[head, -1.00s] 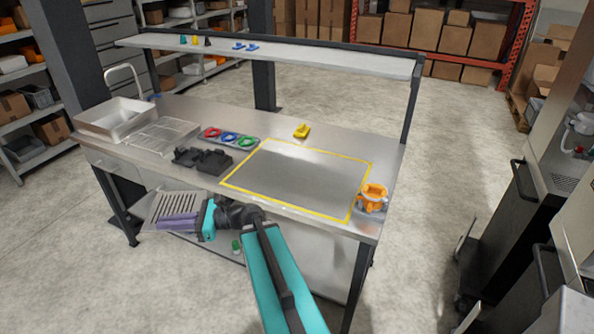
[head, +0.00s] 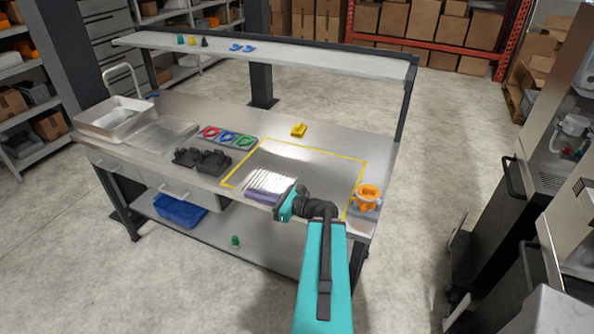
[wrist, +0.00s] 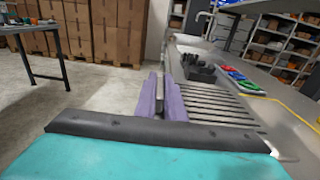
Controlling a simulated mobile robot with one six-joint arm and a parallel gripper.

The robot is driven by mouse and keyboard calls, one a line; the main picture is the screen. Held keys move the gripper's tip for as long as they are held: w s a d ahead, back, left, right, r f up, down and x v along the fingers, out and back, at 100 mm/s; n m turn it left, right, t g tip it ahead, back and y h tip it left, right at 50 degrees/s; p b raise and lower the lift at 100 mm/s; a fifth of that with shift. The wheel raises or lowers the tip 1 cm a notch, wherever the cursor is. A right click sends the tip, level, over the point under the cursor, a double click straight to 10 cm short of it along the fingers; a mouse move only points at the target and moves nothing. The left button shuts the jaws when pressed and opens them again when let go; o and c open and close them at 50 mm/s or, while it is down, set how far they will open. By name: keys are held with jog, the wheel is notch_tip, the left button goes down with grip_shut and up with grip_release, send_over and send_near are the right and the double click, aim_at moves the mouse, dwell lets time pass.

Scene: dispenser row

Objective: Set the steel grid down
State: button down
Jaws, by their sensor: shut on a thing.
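The steel grid (head: 271,180) is a flat slotted panel at the front left of the yellow-outlined area (head: 365,174) on the steel table. My gripper (head: 264,196) has purple fingers and is shut on the grid's near edge. In the wrist view the fingers (wrist: 161,98) stand to the left of the grid's dark slots (wrist: 210,103). The grid looks roughly level over the table top. I cannot tell whether it touches the surface. The fingers hide part of its held edge.
An orange part (head: 367,197) stands right of the outline and a yellow piece (head: 299,130) behind it. Black holders (head: 203,160), a tray of coloured rings (head: 228,138) and a sink (head: 112,118) are to the left. Much of the outlined area is bare.

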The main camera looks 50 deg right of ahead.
aim_at(258, 170)
jog(key=shift+s+d, duration=0.45)
jog(key=shift+d, duration=0.1)
jog(key=shift+w+d+f+b, duration=0.25)
jog(key=shift+w+d+b, duration=0.15)
jog(key=shift+b, duration=1.65)
jog(key=w+d+b, duration=0.1)
jog(key=b, duration=0.7)
jog(key=shift+w+d+r, duration=0.2)
jog(key=shift+w+d, duration=0.2)
jog(key=shift+w, duration=0.05)
jog(key=shift+w+d+f+p, duration=0.2)
jog(key=shift+w+d+p, duration=0.25)
jog(key=shift+w+d, duration=0.9)
jog(key=shift+w+d+f+p, duration=0.2)
jog(key=shift+w+d+p, duration=0.3)
jog(key=shift+w+d, duration=0.85)
jog(key=shift+w+d+f+p, duration=0.2)
jog(key=shift+w+d+p, duration=0.25)
jog(key=shift+w+d, duration=0.9)
jog(key=shift+w+a, duration=0.1)
jog(key=shift+w, duration=0.05)
